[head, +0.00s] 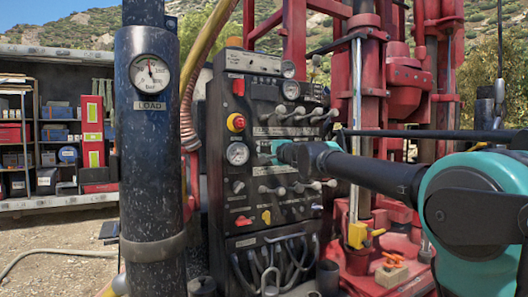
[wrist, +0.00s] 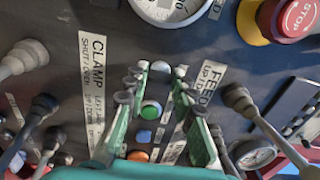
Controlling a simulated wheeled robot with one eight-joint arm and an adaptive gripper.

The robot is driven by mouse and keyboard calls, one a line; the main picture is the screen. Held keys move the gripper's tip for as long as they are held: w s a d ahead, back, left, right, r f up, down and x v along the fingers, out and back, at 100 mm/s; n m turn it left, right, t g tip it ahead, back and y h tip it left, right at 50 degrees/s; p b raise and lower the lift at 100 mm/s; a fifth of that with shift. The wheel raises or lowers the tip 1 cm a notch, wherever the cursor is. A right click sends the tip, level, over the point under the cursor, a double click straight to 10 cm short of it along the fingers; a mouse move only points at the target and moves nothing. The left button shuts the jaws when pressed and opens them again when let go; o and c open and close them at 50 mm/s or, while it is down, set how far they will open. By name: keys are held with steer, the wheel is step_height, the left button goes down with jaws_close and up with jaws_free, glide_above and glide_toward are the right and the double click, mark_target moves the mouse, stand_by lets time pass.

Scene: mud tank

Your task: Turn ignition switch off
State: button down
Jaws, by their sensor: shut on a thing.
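The black control panel (head: 285,205) stands ahead, covered with levers, gauges and switches. My gripper (head: 274,149) reaches in from the right and meets its middle, just right of the lower gauge. In the wrist view my gripper's green fingers (wrist: 157,85) stand on both sides of a small grey knob (wrist: 160,68), and the jaws are shut on it. My arm and fingers hide part of the panel. I cannot read a label that marks the grey knob as the ignition switch, nor tell which way it is turned.
Metal levers (head: 270,190) stick out below my gripper; more (wrist: 235,98) flank it in the wrist view. A red stop button (head: 236,122) is at upper left. A LOAD gauge column (head: 150,180) stands left. Red drill machinery (head: 405,80) stands right.

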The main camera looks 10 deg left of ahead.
steer(key=c, duration=1.3)
jaws_free()
steer(key=shift+o, duration=0.2)
steer(key=v, duration=1.2)
